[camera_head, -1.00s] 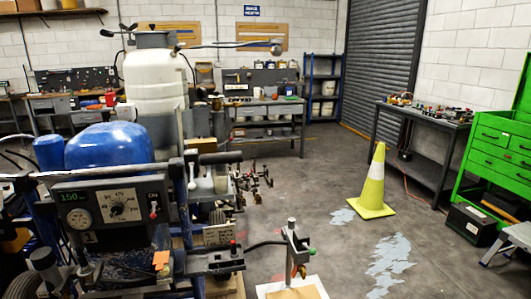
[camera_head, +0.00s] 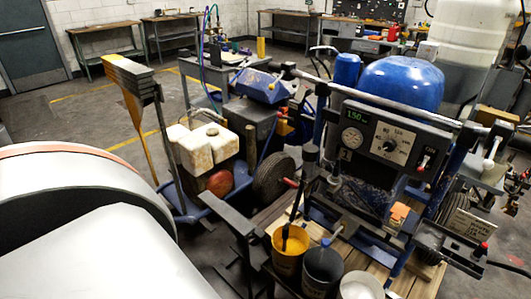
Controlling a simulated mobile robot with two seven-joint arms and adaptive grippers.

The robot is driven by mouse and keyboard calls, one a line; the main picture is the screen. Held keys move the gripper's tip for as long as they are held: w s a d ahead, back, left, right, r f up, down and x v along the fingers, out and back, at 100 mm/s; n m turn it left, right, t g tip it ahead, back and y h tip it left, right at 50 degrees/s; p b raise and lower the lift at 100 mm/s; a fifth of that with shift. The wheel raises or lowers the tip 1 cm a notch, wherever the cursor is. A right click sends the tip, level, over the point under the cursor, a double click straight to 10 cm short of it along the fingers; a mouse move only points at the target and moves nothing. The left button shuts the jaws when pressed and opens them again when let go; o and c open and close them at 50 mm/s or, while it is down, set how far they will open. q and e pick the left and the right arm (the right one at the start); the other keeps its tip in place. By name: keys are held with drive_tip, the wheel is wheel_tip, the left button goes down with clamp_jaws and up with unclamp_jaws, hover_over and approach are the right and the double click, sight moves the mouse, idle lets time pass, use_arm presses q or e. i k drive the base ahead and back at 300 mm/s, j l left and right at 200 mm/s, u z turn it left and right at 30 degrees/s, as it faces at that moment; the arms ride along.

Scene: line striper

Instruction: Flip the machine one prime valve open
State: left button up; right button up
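A line striper (camera_head: 390,140) stands at the right of the view, with a blue rounded tank (camera_head: 402,80) and a dark control panel (camera_head: 392,138). The panel has a lit green readout, a round gauge (camera_head: 352,137), a dial and a red-tipped switch (camera_head: 424,161). A small red handle (camera_head: 290,183) sticks out low on its left side. Neither of my grippers is in view.
A yellow-filled bucket (camera_head: 287,262) and a dark bucket (camera_head: 322,275) stand in front of the striper. A cart with white jugs (camera_head: 203,148) stands left of it. Workbenches (camera_head: 107,43) line the back wall. Open floor (camera_head: 60,115) lies at the left.

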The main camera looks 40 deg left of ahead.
sight(294, 185)
drive_tip(key=j+u, duration=0.2)
drive_tip(key=u, duration=0.15)
drive_tip(key=i+j+u, duration=0.15)
drive_tip(key=u, duration=0.2)
drive_tip(key=i+j+u, duration=0.1)
drive_tip(key=u, duration=0.25)
drive_tip(key=i+j+z, duration=0.35)
drive_tip(key=j, duration=0.65)
drive_tip(key=j+z, duration=0.35)
drive_tip(key=j, duration=0.7)
drive_tip(key=j+z, duration=0.35)
drive_tip(key=j, duration=0.75)
drive_tip(key=i, duration=0.05)
